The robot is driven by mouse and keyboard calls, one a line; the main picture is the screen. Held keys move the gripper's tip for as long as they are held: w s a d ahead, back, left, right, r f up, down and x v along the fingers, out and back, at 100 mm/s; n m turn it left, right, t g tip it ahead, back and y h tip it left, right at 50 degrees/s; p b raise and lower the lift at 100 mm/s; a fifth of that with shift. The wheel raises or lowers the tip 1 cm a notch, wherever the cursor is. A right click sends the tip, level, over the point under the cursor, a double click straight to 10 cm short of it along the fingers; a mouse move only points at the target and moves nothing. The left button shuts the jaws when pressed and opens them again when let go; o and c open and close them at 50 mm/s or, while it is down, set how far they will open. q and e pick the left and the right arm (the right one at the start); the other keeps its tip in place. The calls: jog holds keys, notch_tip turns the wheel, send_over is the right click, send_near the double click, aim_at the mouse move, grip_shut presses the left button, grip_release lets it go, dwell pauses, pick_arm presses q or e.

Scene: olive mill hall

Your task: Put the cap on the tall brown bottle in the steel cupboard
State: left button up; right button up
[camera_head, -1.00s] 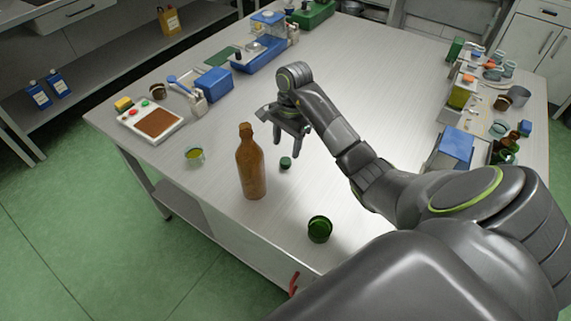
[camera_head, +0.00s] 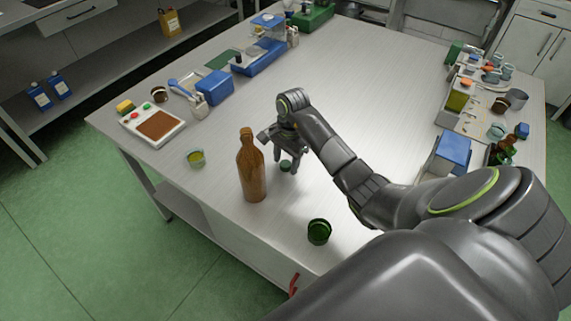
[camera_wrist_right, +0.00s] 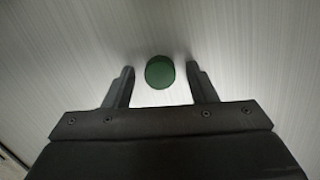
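The tall brown bottle (camera_head: 251,172) stands upright and uncapped on the steel table, not inside a cupboard. In the right wrist view the cap (camera_wrist_right: 160,72) shows round between the two fingers, with a gap on each side. My left gripper is not in view.
A blue box (camera_head: 453,152) and several vessels line the right side. The table's middle (camera_head: 370,95) is clear.

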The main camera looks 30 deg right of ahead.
aim_at(286, 163)
jog(key=c, duration=0.9)
notch_tip(286, 163, up, 5)
jog(key=shift+w+r+b, duration=0.1)
jog(key=shift+r+b, duration=0.1)
jog(key=shift+b, duration=0.4)
notch_tip(286, 163, up, 3)
jog(key=p, duration=0.3)
jog(key=shift+f, duration=0.15)
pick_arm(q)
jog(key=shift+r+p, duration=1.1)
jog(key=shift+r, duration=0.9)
pick_arm(e)
jog(key=shift+r, duration=1)
